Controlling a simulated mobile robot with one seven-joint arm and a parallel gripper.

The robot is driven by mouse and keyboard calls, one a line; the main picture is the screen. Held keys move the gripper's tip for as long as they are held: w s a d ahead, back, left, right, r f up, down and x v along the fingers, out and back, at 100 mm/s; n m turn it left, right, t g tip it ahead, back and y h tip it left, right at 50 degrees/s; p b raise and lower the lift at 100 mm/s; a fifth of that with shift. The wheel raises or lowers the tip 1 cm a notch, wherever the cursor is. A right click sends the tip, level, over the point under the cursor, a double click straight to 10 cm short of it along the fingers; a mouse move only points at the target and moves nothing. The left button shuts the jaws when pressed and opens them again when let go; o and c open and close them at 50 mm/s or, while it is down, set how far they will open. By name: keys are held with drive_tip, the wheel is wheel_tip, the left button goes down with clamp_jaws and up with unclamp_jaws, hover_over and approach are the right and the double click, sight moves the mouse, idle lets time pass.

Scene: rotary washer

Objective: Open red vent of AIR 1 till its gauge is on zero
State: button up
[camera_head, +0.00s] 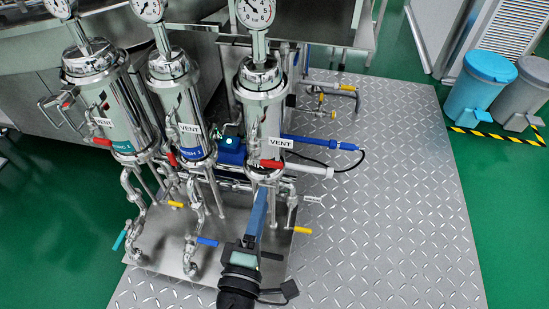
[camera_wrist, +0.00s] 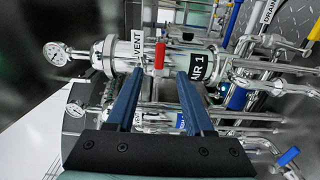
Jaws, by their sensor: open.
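The AIR 1 housing is a steel cylinder (camera_wrist: 126,54) lying sideways in the wrist view, with a black AIR 1 label (camera_wrist: 200,67) and a white VENT label (camera_wrist: 137,50). Its red vent handle (camera_wrist: 160,55) lies across the picture's vertical, just beyond and between my fingertips. The gauge (camera_wrist: 57,53) is at the left end; its needle is too small to read. In the head view the right-hand housing has a red handle (camera_head: 271,164) and a gauge (camera_head: 255,12) cut by the top edge. My gripper (camera_head: 263,198) is below that handle; its blue fingers are open and empty (camera_wrist: 158,82).
Two similar housings (camera_head: 113,105) (camera_head: 184,105) stand to the left, with their own gauges and red handles. Pipes and valves with yellow and blue handles surround my gripper. The metal plate floor (camera_head: 400,200) is clear on the right; two bins (camera_head: 480,85) stand beyond it.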

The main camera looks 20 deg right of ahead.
sight(272, 167)
drive_tip(key=b+x, duration=0.1)
drive_tip(key=x, duration=0.9)
drive_tip(key=shift+w+d, duration=0.25)
drive_tip(key=shift+w, duration=0.05)
clamp_jaws()
idle(0.9)
